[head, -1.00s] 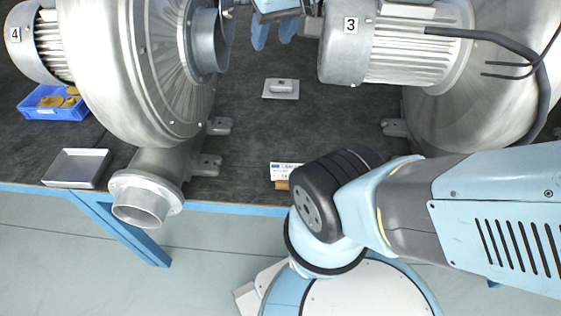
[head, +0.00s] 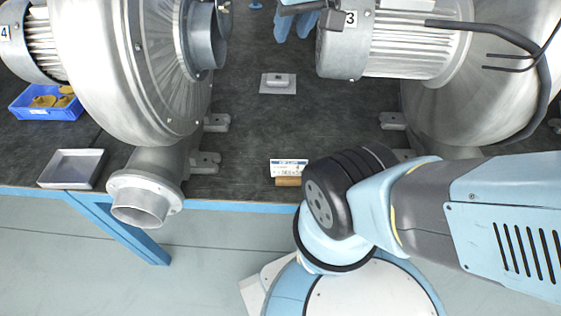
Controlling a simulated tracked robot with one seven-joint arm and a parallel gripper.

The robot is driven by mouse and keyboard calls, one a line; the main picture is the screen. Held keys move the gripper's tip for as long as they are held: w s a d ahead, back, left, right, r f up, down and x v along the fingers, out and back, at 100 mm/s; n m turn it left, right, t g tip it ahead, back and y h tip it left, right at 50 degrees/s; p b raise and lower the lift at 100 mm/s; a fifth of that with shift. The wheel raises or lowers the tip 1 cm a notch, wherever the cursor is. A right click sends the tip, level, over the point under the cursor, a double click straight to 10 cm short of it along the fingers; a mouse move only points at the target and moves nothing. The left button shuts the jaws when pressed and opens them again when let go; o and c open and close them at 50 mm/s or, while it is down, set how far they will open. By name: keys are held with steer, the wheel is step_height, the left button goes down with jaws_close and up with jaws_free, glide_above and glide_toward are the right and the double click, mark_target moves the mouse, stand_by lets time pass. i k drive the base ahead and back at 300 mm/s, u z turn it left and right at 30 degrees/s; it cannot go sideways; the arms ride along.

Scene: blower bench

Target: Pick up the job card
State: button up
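The job card (head: 289,167) is a small white card with a blue mark and dark print. It stands upright in a small wooden block (head: 288,182) at the front edge of the bench (head: 255,130), just left of my arm's dark joint.
Large metal blowers stand left (head: 125,70) and right (head: 470,90). A grey plate with a raised block (head: 278,83) lies mid-bench. A blue bin (head: 45,103) with yellowish pieces and a shallow metal tray (head: 72,168) are at left. Bench between blowers is mostly clear.

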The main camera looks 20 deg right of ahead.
mark_target(286, 172)
steer(key=k, duration=1.65)
steer(key=u, duration=0.75)
steer(key=i, duration=1)
steer(key=z, duration=0.05)
